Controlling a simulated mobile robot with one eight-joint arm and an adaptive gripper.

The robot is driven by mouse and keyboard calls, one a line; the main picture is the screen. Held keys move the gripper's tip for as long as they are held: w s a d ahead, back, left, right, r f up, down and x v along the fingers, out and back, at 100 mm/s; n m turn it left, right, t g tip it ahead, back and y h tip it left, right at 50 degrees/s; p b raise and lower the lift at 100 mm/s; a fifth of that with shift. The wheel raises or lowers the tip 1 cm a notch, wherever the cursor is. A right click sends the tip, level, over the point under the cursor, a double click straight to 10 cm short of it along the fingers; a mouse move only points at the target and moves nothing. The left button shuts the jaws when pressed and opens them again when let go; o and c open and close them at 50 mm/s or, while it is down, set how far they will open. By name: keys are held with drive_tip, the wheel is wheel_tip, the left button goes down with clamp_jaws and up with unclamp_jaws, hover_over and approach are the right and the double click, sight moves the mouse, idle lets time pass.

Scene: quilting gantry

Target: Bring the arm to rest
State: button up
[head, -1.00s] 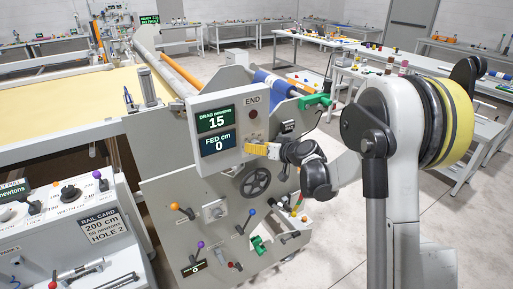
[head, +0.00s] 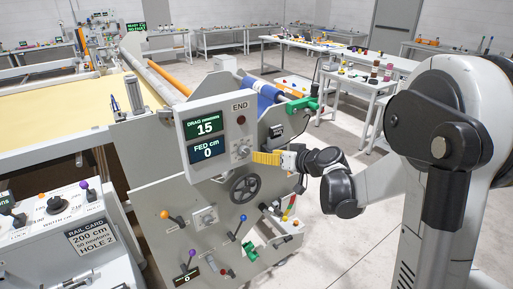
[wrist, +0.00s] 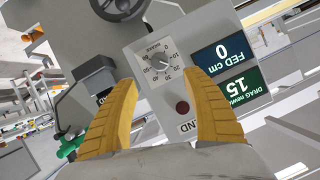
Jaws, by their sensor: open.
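My gripper (head: 264,158) has yellow fingers and is just right of the END panel (head: 205,112). In the wrist view the fingers (wrist: 160,80) are spread apart with nothing between them. A brake dial (wrist: 161,65) on the panel shows beyond the fingertips, and it also shows in the head view (head: 242,151). The fingers look apart from the dial, though the exact gap is hard to tell. My arm is stretched out from the right toward the panel. The displays read drag 15 and fed 0.
A black handwheel (head: 245,188) and coloured levers sit below the panel. A green clamp (head: 302,105) stands near the blue roll (head: 264,88). A control console (head: 60,225) is at left. Open floor (head: 335,250) lies right of the gantry's end plate.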

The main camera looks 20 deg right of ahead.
drive_tip(key=s+a+g+h+b, duration=0.2)
drive_tip(key=s+a+g+b, duration=0.35)
drive_tip(key=s, duration=0.95)
drive_tip(key=s+f+h, duration=0.2)
drive_tip(key=s+f, duration=0.1)
drive_tip(key=s, duration=0.5)
drive_tip(key=s+f+m+h, duration=0.1)
drive_tip(key=s+f, duration=0.2)
drive_tip(key=s, duration=0.5)
drive_tip(key=shift+s+d+h+b, duration=0.35)
drive_tip(key=shift+d+h+b, duration=0.05)
drive_tip(key=shift+b, duration=0.05)
